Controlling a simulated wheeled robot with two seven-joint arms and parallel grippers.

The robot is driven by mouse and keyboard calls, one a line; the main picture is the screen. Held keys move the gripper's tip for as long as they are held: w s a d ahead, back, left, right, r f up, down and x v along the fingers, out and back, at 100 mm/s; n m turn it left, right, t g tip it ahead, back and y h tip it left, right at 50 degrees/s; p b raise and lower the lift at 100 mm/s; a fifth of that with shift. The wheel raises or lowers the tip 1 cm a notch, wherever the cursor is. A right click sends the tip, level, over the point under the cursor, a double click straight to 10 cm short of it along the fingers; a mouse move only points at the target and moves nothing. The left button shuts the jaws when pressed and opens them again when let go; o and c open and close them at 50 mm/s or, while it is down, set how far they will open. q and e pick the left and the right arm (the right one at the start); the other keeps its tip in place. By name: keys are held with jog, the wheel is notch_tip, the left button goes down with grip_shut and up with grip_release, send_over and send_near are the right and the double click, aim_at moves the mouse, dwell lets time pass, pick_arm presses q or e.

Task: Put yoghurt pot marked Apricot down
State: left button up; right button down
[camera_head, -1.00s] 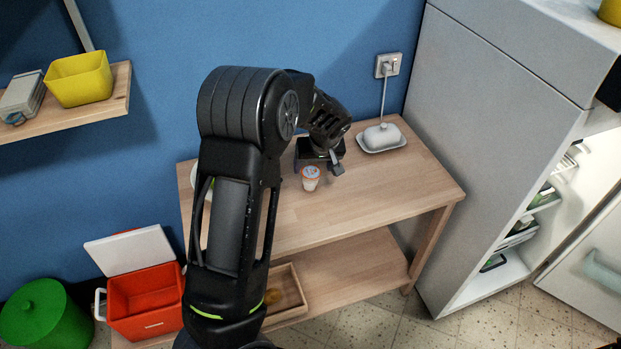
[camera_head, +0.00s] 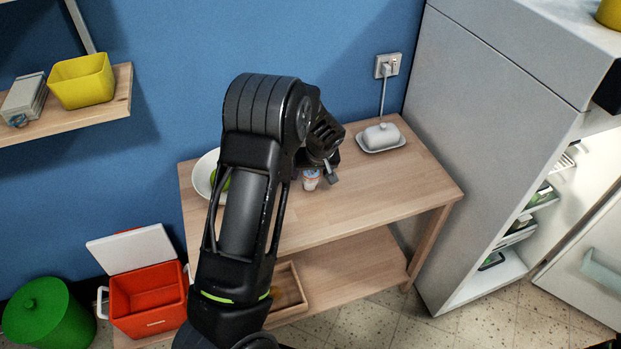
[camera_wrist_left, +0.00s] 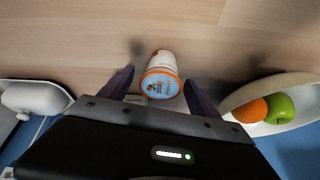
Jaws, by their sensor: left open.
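The yoghurt pot (camera_head: 311,179) is small and white with an orange rim and a blue-and-white lid. It stands upright on the wooden table's top (camera_head: 390,185). In the left wrist view the pot (camera_wrist_left: 161,77) lies between the two fingers, with a gap on each side. My left gripper (camera_wrist_left: 160,92) is open around or just over the pot; in the head view the gripper (camera_head: 318,172) is partly hidden behind my wrist. The lid's print is too small to read. My right gripper is not in view.
A white butter dish (camera_head: 381,137) stands at the table's back right. A white bowl (camera_head: 203,176) with an apple and an orange fruit (camera_wrist_left: 250,111) stands at the left, partly behind my arm. A grey fridge (camera_head: 490,130) bounds the right. The table's front right is clear.

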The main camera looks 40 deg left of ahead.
pick_arm(q)
jog(key=shift+c, duration=0.4)
grip_shut()
notch_tip(320, 180, up, 10)
jog(key=shift+r+b, duration=0.1)
jog(key=shift+b, duration=0.6)
dwell(0.5)
